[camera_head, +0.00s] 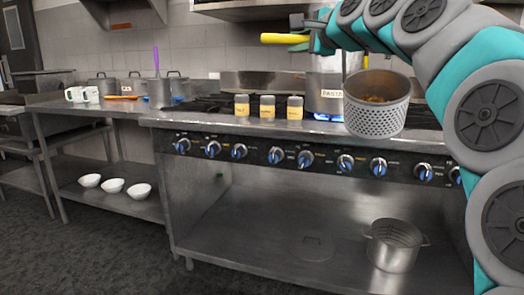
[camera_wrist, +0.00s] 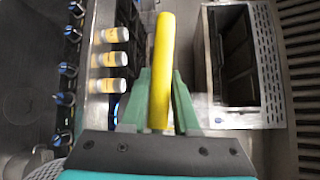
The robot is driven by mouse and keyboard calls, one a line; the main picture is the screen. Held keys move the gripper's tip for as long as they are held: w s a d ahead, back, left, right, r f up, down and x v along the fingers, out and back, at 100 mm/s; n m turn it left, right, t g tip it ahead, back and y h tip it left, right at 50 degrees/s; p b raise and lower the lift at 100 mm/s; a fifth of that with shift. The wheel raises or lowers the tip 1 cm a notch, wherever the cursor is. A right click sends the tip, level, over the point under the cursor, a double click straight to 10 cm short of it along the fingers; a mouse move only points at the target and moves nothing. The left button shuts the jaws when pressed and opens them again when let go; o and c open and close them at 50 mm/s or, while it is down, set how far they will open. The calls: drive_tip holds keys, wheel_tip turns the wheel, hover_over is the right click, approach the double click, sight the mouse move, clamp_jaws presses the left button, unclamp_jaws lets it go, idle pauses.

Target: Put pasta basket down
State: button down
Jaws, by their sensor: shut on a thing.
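The pasta basket (camera_head: 376,118) is a perforated metal basket with brownish food inside. It hangs upright at the stove's front edge, to the right of and in front of the metal pot labelled PASTA (camera_head: 327,80). Its yellow handle (camera_head: 283,38) sticks out to the left above the stove. My gripper (camera_head: 303,36) is shut on this handle. In the wrist view the handle (camera_wrist: 162,60) stands between my green fingers (camera_wrist: 162,88), and only a bit of the perforated basket (camera_wrist: 46,171) shows at the lower left. The basket's underside is hidden.
Several jars with yellow labels (camera_head: 267,106) line the stove's front edge, left of the pot. Lidded pots (camera_head: 160,92) stand further left. A rectangular open well (camera_wrist: 207,60) lies right of the handle in the wrist view. An empty pot (camera_head: 393,255) sits on the lower shelf.

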drive_tip(key=w+d+f+m+h, duration=0.1)
drive_tip(key=w+f, duration=0.3)
drive_tip(key=f, duration=1)
drive_tip(key=w+d+f+m+t+h, duration=0.1)
drive_tip(key=w+d+f+m+h, duration=0.1)
drive_tip(key=f, duration=1.3)
drive_tip(key=w+d+f+m+h, duration=0.1)
drive_tip(key=w+d+f+h, duration=0.2)
drive_tip(key=f, duration=1.2)
drive_tip(key=w+d, duration=0.1)
drive_tip(key=w, duration=0.2)
drive_tip(key=shift+w+m+t+h, duration=0.2)
drive_tip(key=shift+m+t+h, duration=0.1)
drive_tip(key=shift+d, duration=0.1)
